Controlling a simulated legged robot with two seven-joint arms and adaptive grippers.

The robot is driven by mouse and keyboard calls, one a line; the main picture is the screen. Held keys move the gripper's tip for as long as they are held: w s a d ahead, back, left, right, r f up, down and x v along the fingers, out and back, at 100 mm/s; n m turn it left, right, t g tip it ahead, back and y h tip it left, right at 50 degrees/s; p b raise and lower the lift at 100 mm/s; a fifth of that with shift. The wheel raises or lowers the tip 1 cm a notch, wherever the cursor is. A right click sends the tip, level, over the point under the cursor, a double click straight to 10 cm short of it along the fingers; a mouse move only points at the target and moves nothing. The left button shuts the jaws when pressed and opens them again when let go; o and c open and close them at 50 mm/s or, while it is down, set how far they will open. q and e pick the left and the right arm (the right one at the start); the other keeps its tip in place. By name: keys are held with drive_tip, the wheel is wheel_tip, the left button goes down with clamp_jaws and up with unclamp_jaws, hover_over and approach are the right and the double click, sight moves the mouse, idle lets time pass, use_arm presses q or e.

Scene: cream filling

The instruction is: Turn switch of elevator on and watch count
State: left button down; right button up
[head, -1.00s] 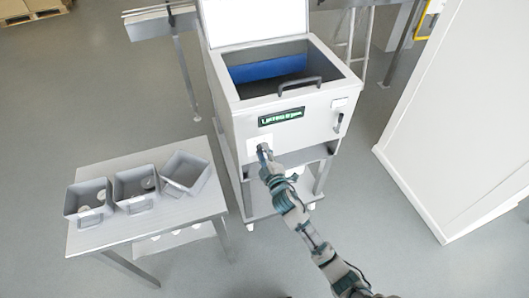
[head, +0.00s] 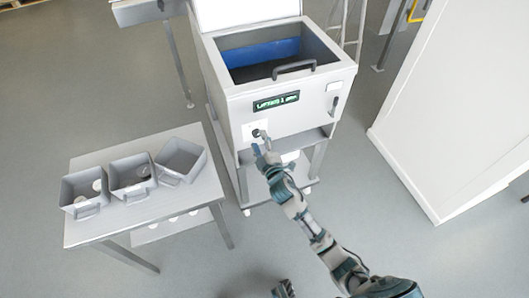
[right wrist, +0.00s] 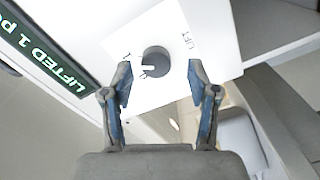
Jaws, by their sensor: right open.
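The elevator (head: 240,110) is a white machine with an open top and blue inside. Its switch is a round dark grey knob (right wrist: 155,62) with a white mark, on a white plate marked "LIFT"; it also shows in the head view (head: 257,133). The mark points left and slightly down in the right wrist view, near a "1".
A white partition (head: 450,100) stands at the right. The floor between is clear. A dark part, probably mine, shows at the bottom edge.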

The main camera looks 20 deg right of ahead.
drive_tip(key=s, duration=1)
drive_tip(key=shift+d, duration=0.15)
drive_tip(key=shift+f, duration=0.1)
